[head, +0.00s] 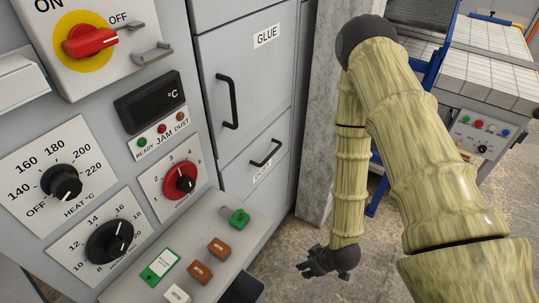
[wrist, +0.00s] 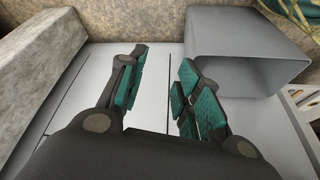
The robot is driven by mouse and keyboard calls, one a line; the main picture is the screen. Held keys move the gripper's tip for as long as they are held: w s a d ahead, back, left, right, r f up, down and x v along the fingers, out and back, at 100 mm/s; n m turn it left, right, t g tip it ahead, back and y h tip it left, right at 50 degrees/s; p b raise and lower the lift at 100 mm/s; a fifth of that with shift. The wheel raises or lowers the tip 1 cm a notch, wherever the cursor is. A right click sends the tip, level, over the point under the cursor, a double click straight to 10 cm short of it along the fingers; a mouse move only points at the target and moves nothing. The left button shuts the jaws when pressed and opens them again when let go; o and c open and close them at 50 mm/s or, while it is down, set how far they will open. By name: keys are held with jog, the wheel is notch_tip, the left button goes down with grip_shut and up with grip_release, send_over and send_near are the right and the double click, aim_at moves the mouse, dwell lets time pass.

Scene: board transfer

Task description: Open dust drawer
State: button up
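A lower grey drawer front (head: 245,183) sits under the GLUE door (head: 270,80) on the cabinet. It has a dark bar handle (head: 265,153) and looks shut. Its white label (head: 262,172) is partly covered by the handle, and I cannot read it for certain. My gripper (head: 328,262) hangs low, to the right of the cabinet and below the handle, well apart from it. The handle is not recognisable in the wrist view.
The control panel with dials (head: 108,242) and a sloped ledge with buttons (head: 200,272) stand at left. A concrete post (head: 322,110) rises beside the cabinet. A conveyor machine (head: 490,75) is at right. A grey open-ended box (wrist: 245,58) shows in the wrist view.

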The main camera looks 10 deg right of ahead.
jog(key=w+r+n+t+y+b, duration=0.25)
jog(key=w+n, duration=0.25)
jog(key=w, duration=0.6)
jog(key=n+t+y+b, duration=0.5)
jog(key=n+y+b, duration=0.1)
jog(key=n, duration=1.1)
send_near(274, 153)
jog(key=x, duration=1)
jog(key=shift+w+a+f, duration=0.1)
jog(key=shift+w+f, duration=0.05)
jog(key=shift+w, duration=0.15)
grip_shut()
